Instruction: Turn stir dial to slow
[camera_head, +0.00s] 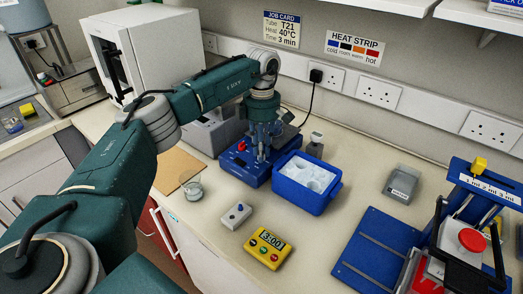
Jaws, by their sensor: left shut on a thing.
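A blue bench unit (236,172) with a red knob (242,147) on its left side stands at the back middle of the bench. My left gripper (263,150) comes down over this unit from above and is shut on a part there. The part looks to be the stir dial, but the fingers hide it and its markings cannot be read. My right gripper is not in view.
A blue tub (306,203) with white contents stands close right of the unit. In front are a small grey switch box (235,216), a yellow timer (268,247) and a glass dish (193,191). Bench between is clear.

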